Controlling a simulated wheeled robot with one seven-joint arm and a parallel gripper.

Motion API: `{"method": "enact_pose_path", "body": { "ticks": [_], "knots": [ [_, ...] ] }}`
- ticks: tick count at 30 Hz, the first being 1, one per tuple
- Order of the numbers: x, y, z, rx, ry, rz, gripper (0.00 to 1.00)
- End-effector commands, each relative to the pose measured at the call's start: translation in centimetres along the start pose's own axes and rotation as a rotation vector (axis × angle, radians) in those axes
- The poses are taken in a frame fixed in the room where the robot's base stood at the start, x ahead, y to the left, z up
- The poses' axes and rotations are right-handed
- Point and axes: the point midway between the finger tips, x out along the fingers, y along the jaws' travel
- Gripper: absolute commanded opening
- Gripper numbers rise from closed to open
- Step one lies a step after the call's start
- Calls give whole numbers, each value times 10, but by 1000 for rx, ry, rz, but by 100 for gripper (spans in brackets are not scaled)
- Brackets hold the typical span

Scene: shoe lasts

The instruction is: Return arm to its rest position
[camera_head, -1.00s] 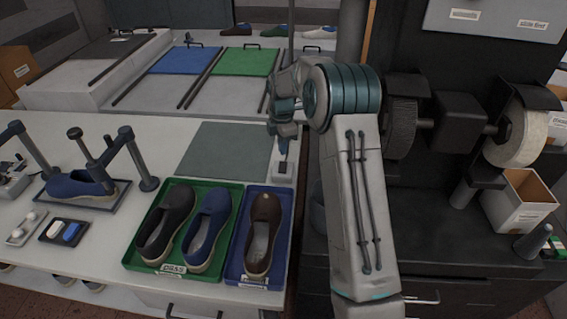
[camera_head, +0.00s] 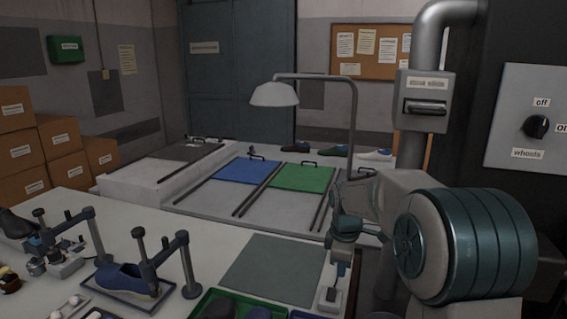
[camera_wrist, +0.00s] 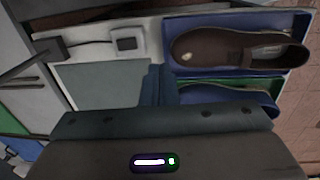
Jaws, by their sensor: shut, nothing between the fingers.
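My gripper (camera_head: 341,266) hangs at the end of my arm, pointing down near the right edge of the grey-green mat (camera_head: 272,268) in the head view. The wrist view shows its dark fingers (camera_wrist: 158,86) closed together with nothing held. Below the gripper in the head view is a small pale box (camera_head: 330,298); whether they touch cannot be told. In the wrist view, a brown shoe (camera_wrist: 215,45) lies in a blue tray (camera_wrist: 185,68), and a blue shoe (camera_wrist: 250,102) is partly hidden by the gripper body.
A blue shoe (camera_head: 128,280) stands under a clamp frame (camera_head: 187,265) at the left. A lamp (camera_head: 275,94) rises behind the table. Blue (camera_head: 248,170) and green (camera_head: 303,178) panels lie at the back. A pipe with a switch box (camera_head: 424,100) stands right.

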Motion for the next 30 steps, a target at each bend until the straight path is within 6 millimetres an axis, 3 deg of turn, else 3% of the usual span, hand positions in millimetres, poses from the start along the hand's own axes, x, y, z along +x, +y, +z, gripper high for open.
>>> {"method": "enact_pose_path", "body": {
  "ticks": [6,15,22,30],
  "knots": [
    [-39,-49,18,245,15,47,0],
    [-70,-120,46,591,62,94,0],
    [-78,-176,67,857,118,116,0],
    [-72,-231,86,1130,187,118,0]
  ]
}}
